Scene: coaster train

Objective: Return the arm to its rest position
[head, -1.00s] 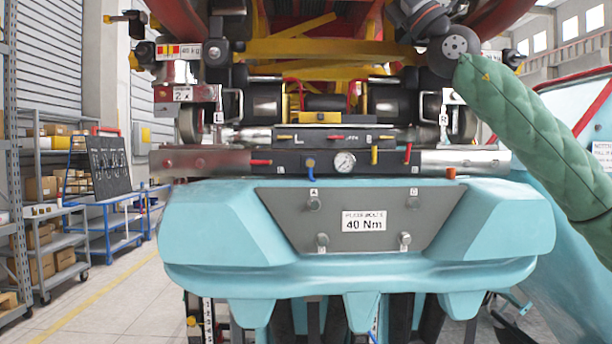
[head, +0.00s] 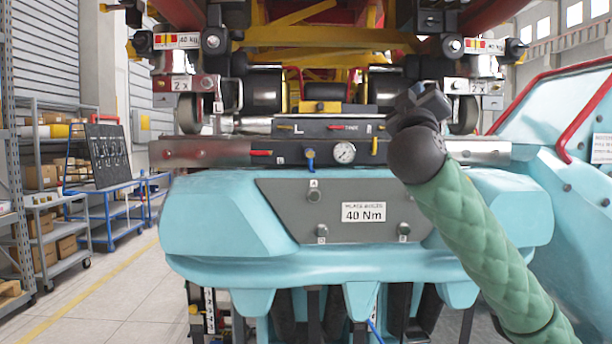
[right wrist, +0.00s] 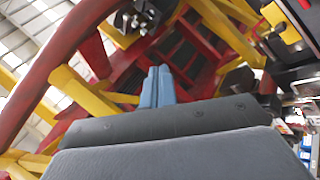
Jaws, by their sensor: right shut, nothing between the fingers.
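My right arm, in a green padded sleeve, comes in from the lower right of the head view. Its dark right gripper (head: 422,100) is raised in front of the right part of the coaster train's front end, and it hides part of the chassis bar behind it. In the right wrist view the two blue-grey fingers (right wrist: 157,86) are together, with nothing between them, against red and yellow framework. My left gripper is not in the head view.
The turquoise train nose (head: 215,215) fills the middle, with a grey bolt plate (head: 285,205) and a gauge (head: 344,152). A turquoise panel with a red rail (head: 520,95) stands at the right. Shelves (head: 45,235) and a blue cart (head: 125,215) stand at the left, beside open floor.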

